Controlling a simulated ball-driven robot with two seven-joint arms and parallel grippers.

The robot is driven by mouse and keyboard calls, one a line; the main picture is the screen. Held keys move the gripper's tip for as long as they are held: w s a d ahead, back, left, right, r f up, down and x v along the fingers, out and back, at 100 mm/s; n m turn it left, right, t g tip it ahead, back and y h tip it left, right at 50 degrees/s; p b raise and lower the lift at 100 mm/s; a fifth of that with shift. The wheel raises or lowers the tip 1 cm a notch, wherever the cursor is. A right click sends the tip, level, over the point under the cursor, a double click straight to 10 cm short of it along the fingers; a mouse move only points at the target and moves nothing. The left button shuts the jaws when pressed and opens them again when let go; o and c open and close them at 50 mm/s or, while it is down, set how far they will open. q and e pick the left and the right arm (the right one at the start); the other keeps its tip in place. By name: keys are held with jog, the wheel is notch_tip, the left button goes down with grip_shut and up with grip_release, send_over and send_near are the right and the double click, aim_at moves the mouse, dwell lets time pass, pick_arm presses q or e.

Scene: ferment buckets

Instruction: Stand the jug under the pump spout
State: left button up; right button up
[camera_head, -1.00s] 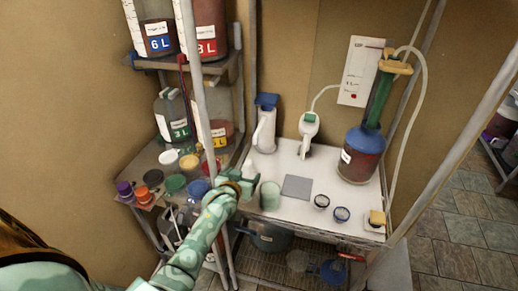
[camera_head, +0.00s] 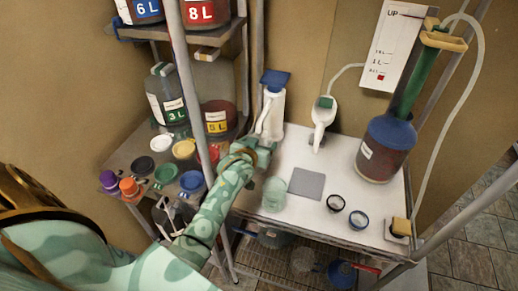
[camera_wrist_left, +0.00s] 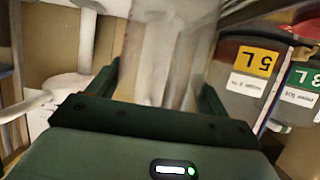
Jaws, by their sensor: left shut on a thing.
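A white jug with a blue top (camera_head: 272,108) is upright at the back left of the white shelf. My left gripper (camera_head: 262,148) is at its front lower side, shut on it. In the left wrist view its pale body (camera_wrist_left: 172,50) fills the space between the two dark green fingers. I cannot tell whether its base touches the shelf. The pump is a green tube with a yellow handle (camera_head: 410,80) on a blue-topped, dark-filled vessel (camera_head: 386,150) at the right. Its clear hose loops down to a yellow block (camera_head: 400,228) at the front right corner. My right gripper is not in view.
A pale green cup (camera_head: 273,194) and a grey square mat (camera_head: 306,183) are in front of the jug. A white nozzle (camera_head: 322,118) is at the back. Two small dark-rimmed cups (camera_head: 336,202) stand at the front. A post (camera_head: 186,90) rises left of the shelf.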

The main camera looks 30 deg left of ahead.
pick_arm(q)
jog(key=shift+w+a+f, duration=0.1)
jog(key=shift+w+f, duration=0.05)
jog(key=shift+f, duration=0.4)
jog(key=shift+r, duration=0.15)
jog(key=o, duration=1.3)
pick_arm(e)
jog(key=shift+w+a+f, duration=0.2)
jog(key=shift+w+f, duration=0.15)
pick_arm(q)
jog(key=shift+o, duration=0.2)
jog(key=shift+r, duration=0.1)
jog(key=p+v, duration=0.2)
jog(key=v, duration=0.5)
jog(key=shift+s, duration=0.25)
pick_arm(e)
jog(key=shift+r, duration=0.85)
pick_arm(q)
jog(key=shift+r, duration=0.1)
